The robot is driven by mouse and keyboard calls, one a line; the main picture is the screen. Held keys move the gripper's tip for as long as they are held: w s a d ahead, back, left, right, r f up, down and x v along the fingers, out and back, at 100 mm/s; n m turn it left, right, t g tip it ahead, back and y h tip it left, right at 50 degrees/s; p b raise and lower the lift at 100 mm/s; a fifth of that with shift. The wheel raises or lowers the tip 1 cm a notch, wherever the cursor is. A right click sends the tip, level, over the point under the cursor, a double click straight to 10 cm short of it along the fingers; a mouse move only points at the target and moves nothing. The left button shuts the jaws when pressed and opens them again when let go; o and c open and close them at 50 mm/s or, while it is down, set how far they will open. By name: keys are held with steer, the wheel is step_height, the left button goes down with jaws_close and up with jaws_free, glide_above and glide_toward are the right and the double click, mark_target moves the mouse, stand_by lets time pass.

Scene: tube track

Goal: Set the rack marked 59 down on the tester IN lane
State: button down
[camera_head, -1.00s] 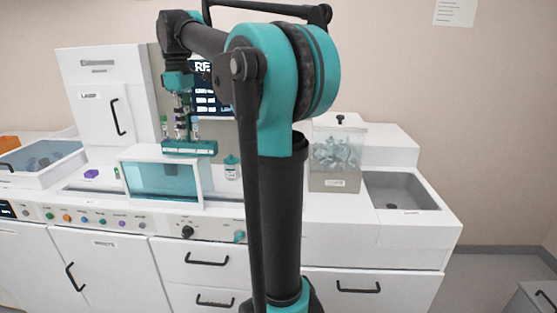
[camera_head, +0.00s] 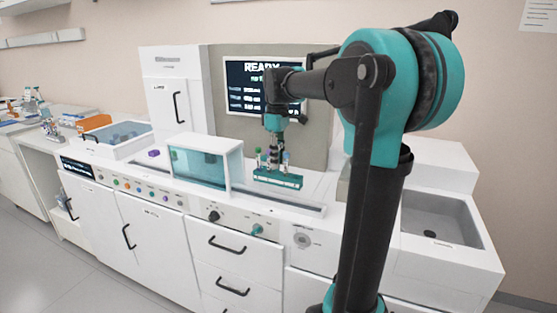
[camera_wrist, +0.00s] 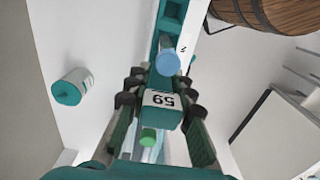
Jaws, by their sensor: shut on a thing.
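The rack marked 59 is a long teal rack (camera_head: 277,179) holding several capped tubes, low over the white counter and right of the tester's windowed box (camera_head: 205,163). In the wrist view its label (camera_wrist: 161,99) reads 59 upside down, with a blue cap and a green cap on either side. My gripper (camera_head: 273,156) is shut on the rack's middle. Its dark green fingers (camera_wrist: 161,122) flank the label in the wrist view. Whether the rack touches the surface cannot be told. No lane marked IN is readable; a pale track (camera_head: 300,207) runs along the counter front.
The READY screen (camera_head: 262,87) stands behind. A white jar with a teal cap (camera_wrist: 72,86) lies left of the rack in the wrist view. A brown banded barrel-like thing (camera_wrist: 265,12) is at upper right.

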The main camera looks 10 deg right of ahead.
mark_target(277, 173)
steer(key=shift+f, duration=2.7)
steer(key=shift+f, duration=0.85)
steer(key=c, duration=1.2)
jaws_free()
step_height(277, 173, up, 12)
